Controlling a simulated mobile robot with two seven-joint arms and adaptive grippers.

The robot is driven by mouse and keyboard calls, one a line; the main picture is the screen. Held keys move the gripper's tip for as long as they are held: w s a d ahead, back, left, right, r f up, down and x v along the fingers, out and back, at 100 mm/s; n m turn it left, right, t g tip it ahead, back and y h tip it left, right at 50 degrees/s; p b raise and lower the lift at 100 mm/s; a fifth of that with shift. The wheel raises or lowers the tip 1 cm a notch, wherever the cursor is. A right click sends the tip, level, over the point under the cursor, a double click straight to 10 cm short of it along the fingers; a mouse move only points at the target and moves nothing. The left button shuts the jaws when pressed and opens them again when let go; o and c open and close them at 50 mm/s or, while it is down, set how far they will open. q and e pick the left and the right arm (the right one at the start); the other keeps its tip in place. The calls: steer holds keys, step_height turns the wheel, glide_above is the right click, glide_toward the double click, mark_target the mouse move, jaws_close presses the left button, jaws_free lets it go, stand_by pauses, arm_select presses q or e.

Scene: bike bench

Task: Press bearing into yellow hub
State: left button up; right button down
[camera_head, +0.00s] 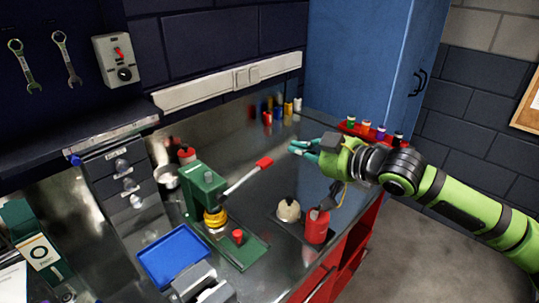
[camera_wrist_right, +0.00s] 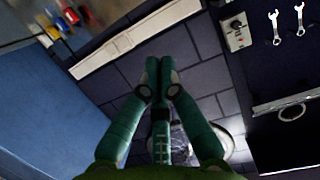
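The green press (camera_head: 200,190) stands on the bench, with its lever raised to the right and ending in a red handle (camera_head: 264,163). The yellow hub (camera_head: 215,218) sits under the press ram on the press base. I cannot make out a separate bearing; it may be hidden at the hub. My right gripper (camera_head: 297,148) is in the air above the bench, to the right of the red handle and apart from it. In the right wrist view its fingers (camera_wrist_right: 160,78) are together with nothing between them. My left gripper is not in view.
An empty blue tray (camera_head: 173,255) lies left of the press. A red can (camera_head: 317,228) and a cream round object (camera_head: 288,210) stand to the press's right. A red rack (camera_head: 358,130) with several coloured items stands by the blue cabinet (camera_head: 365,60).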

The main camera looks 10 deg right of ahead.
steer(key=p, duration=0.3)
glide_above(267, 164)
step_height(267, 164, down, 2)
steer(key=shift+f, duration=0.1)
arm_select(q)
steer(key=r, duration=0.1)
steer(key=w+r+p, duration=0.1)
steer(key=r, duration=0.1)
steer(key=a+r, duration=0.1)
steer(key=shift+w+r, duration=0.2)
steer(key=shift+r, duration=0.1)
arm_select(e)
steer(key=f, duration=0.4)
steer(key=shift+s+d+f, duration=0.1)
steer(key=shift+s+d, duration=0.15)
steer(key=shift+d, duration=0.05)
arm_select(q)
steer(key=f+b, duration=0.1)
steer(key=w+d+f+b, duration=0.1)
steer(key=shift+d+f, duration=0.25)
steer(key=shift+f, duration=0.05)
arm_select(e)
steer(key=shift+m+y, duration=0.3)
steer(key=shift+m, duration=0.2)
steer(key=f, duration=0.3)
steer(key=d+f, duration=0.1)
steer(key=f, duration=0.1)
steer(key=shift+w+f, duration=0.15)
steer(key=shift+w, duration=0.15)
steer(key=shift+a, duration=0.1)
